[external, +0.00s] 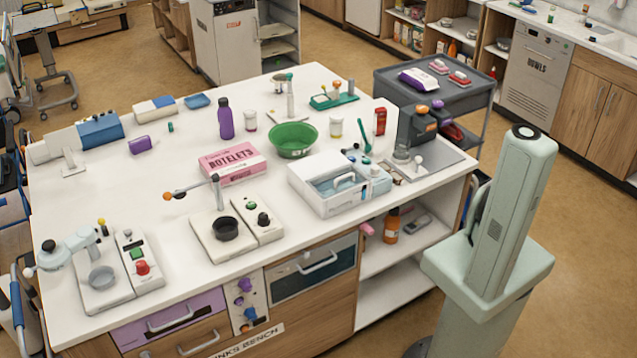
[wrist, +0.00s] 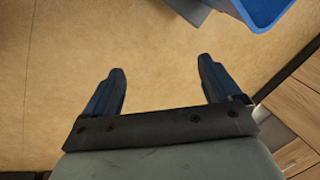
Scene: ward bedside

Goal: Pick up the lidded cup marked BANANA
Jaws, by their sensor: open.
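My gripper (wrist: 161,70) is open and empty in the wrist view, its two dark blue fingers apart above bare tan floor. I cannot make out my gripper in the external view. No BANANA marking is readable in either view. I cannot tell whether either is the BANANA cup. No cup shows near my fingers.
The white bench (external: 90,215) also bears a purple bottle (external: 225,118), a green bowl (external: 293,140), a pink box (external: 233,164), a white box unit (external: 328,185) and a dark machine (external: 416,130). A grey cart (external: 465,92) stands behind. A blue bin (wrist: 264,10) shows in the wrist view.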

